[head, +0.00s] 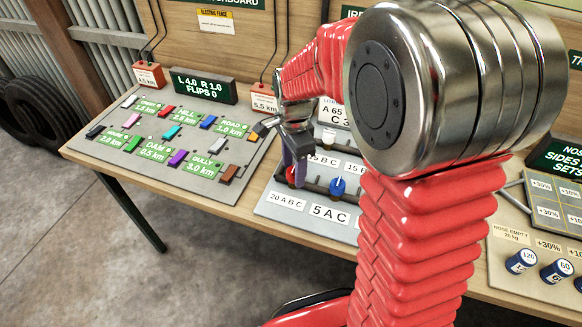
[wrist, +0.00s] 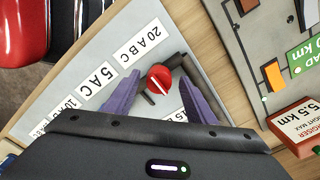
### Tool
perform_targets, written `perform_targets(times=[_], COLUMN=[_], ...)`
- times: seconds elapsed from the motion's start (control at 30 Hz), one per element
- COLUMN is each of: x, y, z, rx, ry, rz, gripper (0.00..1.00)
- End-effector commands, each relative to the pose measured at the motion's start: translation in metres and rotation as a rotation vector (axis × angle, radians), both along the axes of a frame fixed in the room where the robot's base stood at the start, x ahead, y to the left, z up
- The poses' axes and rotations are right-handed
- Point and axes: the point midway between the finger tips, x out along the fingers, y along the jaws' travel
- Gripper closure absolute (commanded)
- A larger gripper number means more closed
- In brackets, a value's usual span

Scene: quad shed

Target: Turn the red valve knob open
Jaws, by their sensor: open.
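The red valve knob (wrist: 159,78) has a white line on its face and sits on a dark pipe on the grey valve board (wrist: 70,135). In the wrist view it lies between the tips of my gripper (wrist: 155,95), whose purple fingers are spread apart on either side of it. I see no clear contact. In the head view my gripper (head: 293,165) is over the left part of the board, and only a bit of the red knob (head: 291,176) shows behind a finger. A blue knob (head: 337,186) sits to its right.
Labels "20 A B C" (head: 287,201) and "5 A C" (head: 329,213) lie in front of the knobs. A switch board (head: 165,190) with coloured blocks is at the left. Orange boxes (head: 262,98) stand behind. My arm hides the board's right side.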

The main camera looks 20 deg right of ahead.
Motion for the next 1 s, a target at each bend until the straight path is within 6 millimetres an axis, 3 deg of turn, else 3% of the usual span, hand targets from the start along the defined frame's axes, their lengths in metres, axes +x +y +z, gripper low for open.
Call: perform_targets(times=[0.17,0.73,0.77,1.0], x=[0.000,0.001,0.001,0.002], y=[0.000,0.001,0.013,0.003], z=[0.000,0.001,0.001,0.001], rx=[0.000,0.000,0.000,0.002], ry=[0.000,-0.002,-0.002,-0.005], rz=[0.000,0.001,0.008,0.017], gripper=[0.50,0.90,0.90,0.90])
